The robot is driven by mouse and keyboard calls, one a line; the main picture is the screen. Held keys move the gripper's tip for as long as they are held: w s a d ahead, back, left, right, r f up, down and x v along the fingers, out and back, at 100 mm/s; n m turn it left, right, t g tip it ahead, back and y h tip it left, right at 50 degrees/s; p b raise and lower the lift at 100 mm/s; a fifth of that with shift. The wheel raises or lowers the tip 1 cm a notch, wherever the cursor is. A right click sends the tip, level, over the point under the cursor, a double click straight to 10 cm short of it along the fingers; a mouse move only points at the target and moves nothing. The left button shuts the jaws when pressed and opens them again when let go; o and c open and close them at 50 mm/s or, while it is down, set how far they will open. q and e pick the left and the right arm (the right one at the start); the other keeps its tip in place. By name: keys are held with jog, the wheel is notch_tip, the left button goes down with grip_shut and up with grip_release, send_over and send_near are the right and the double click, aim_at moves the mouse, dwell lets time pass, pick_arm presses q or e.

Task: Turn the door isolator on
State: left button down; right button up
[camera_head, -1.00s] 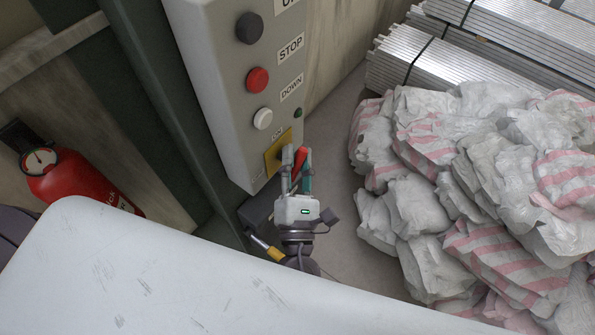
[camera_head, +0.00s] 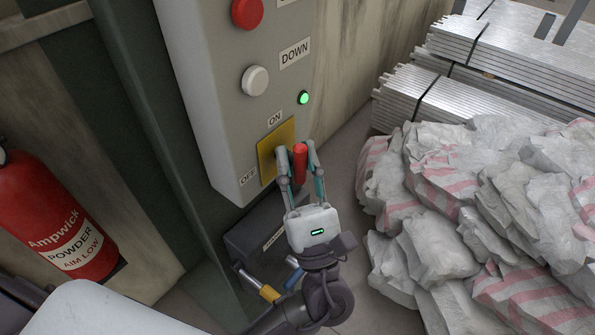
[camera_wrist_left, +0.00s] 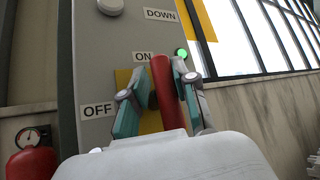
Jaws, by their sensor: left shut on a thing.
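The door isolator is a red handle (camera_head: 300,165) on a yellow plate (camera_head: 284,134), low on the grey control box. An ON label (camera_head: 275,120) is above the plate and an OFF label (camera_head: 249,176) is at its lower left. My left gripper (camera_head: 298,150) has its fingers on both sides of the handle and is shut on it. In the left wrist view the handle (camera_wrist_left: 161,90) stands nearly upright between the fingers, its top near the ON label (camera_wrist_left: 142,57). The indicator light (camera_head: 303,98) glows green. My right gripper is not in view.
White DOWN button (camera_head: 255,81) and red button (camera_head: 247,12) are above the isolator. A fire extinguisher (camera_head: 58,215) is at the left. Piled sacks (camera_head: 450,200) and strapped metal profiles (camera_head: 490,65) lie at the right. A dark box (camera_head: 255,232) sits below the control box.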

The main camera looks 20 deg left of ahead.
pick_arm(q)
jog(key=shift+f+n, duration=0.15)
jog(key=shift+n, duration=0.15)
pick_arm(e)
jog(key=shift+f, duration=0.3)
pick_arm(q)
jog(key=c, duration=1.2)
grip_release()
jog(key=shift+w, duration=0.1)
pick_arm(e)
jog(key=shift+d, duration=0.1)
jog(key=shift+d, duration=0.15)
pick_arm(q)
jog(key=v, duration=1.2)
jog(key=shift+d, duration=0.1)
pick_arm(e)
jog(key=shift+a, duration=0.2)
